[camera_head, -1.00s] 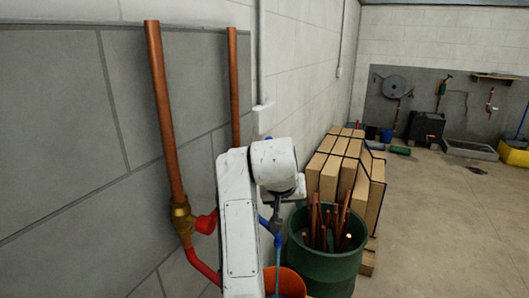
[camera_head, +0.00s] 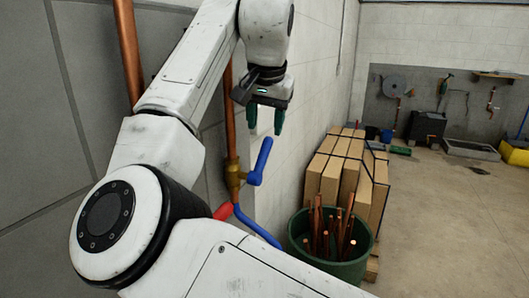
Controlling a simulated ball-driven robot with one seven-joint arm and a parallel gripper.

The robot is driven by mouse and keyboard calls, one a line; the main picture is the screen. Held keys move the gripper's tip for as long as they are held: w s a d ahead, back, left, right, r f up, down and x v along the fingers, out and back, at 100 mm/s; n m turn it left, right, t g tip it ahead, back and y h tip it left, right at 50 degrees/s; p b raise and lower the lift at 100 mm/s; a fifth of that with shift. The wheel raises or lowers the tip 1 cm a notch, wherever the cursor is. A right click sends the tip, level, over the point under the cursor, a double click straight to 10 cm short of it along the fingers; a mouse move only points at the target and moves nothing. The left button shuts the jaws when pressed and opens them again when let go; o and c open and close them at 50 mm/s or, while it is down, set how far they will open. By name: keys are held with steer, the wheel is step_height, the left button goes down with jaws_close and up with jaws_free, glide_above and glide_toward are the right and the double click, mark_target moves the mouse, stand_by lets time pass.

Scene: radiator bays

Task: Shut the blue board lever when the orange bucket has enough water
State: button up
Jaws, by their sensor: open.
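The blue lever (camera_head: 262,160) stands up, tilted to the right, at a brass valve (camera_head: 234,179) on the right-hand copper pipe. A blue hose (camera_head: 256,226) runs down from there and passes out of sight behind my arm. My gripper (camera_head: 264,131) points down with its two dark green fingers apart and nothing between them. In the picture it is just above the lever's top end; I cannot tell the gap in depth. The orange bucket and its water level are hidden behind my arm.
A green tub (camera_head: 333,266) holding copper pipe offcuts stands to the right, before strapped cardboard boxes (camera_head: 348,178). The floor (camera_head: 450,235) further right is clear.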

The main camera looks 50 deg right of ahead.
mark_target(265, 148)
steer(key=p+x, duration=0.1)
steer(key=x, duration=0.9)
steer(key=shift+f, duration=0.1)
jaws_close()
stand_by(0.3)
